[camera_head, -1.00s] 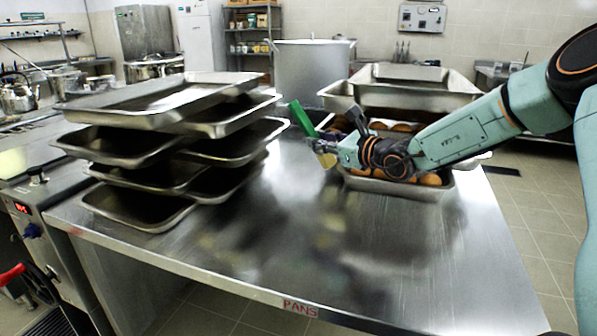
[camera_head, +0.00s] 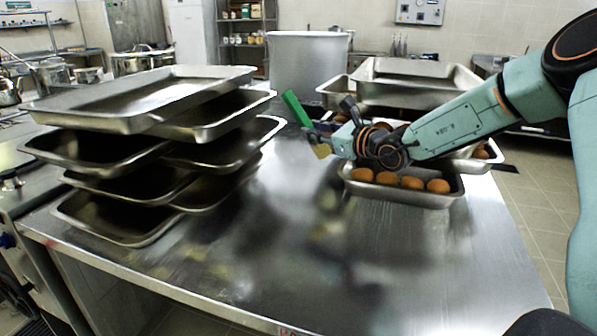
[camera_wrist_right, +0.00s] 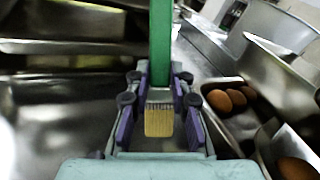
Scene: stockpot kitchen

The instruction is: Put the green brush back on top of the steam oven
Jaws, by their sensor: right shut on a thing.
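The green brush (camera_head: 297,109) has a flat green handle and pale bristles. My right gripper (camera_head: 330,137) is shut on it and holds it above the steel table, with the handle tilted up to the left and the bristles below. In the right wrist view the brush (camera_wrist_right: 160,45) stands between the purple fingers of the gripper (camera_wrist_right: 160,92), bristles toward the wrist. My left gripper is not in view. I cannot make out the steam oven for certain; an appliance with a control panel stands partly in view at the left edge.
Stacked steel trays (camera_head: 140,100) stand on the table (camera_head: 290,240) at the left. A tray of brown rolls (camera_head: 400,195) sits under my right forearm. A large stockpot (camera_head: 308,75) and deep pans (camera_head: 415,85) stand behind. The front middle of the table is clear.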

